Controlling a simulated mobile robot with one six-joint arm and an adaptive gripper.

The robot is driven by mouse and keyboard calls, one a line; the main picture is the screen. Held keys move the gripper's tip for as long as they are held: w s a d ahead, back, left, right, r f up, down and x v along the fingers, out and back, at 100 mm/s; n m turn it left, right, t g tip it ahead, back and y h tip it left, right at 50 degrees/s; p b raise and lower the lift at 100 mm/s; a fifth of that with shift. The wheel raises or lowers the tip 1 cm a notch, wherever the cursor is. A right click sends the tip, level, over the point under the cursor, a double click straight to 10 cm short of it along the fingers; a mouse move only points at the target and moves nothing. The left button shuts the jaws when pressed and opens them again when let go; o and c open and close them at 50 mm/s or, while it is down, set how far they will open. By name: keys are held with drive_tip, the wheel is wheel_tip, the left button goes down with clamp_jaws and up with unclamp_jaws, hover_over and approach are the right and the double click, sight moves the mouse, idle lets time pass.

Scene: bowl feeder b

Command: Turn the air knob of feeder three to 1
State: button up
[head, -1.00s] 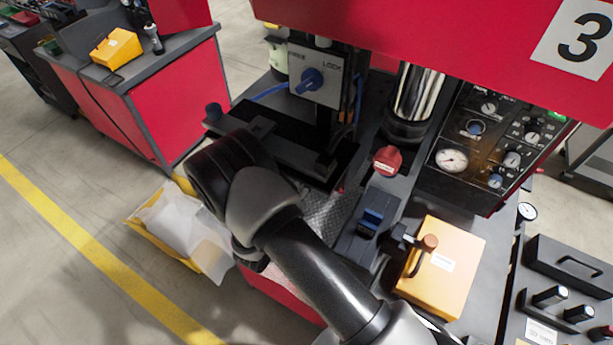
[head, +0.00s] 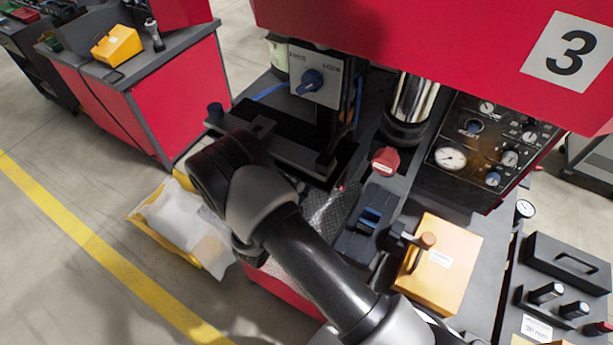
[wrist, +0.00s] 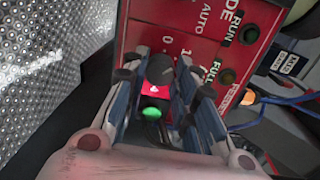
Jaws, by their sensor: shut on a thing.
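In the wrist view, a dark knob (wrist: 160,69) stands on the red panel (wrist: 185,42) between the blue-faced fingers of my gripper (wrist: 161,88). The fingers are shut on the knob, one on each side. A bright red part with a white mark shows just below it between the fingers. A white 0 is printed on the panel close to the knob; the fingers cover nearby marks, so I cannot tell the exact setting. In the head view, feeder three is the red machine with the white 3 sign (head: 568,50); my arm hides the gripper and knob there.
A green lamp (wrist: 151,113) glows between the fingers. Other labels, AUTO, RUN and FULL, are beside the knob. Blue hoses run at the right. In the head view, a yellow box (head: 438,265) and a red knob (head: 386,160) stand right of my arm.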

drive_tip(key=o, duration=1.1)
drive_tip(key=shift+c, duration=0.2)
drive_tip(key=shift+s+a, duration=0.1)
drive_tip(key=v, duration=1.1)
drive_tip(key=shift+s, duration=0.35)
drive_tip(key=shift+a, duration=0.15)
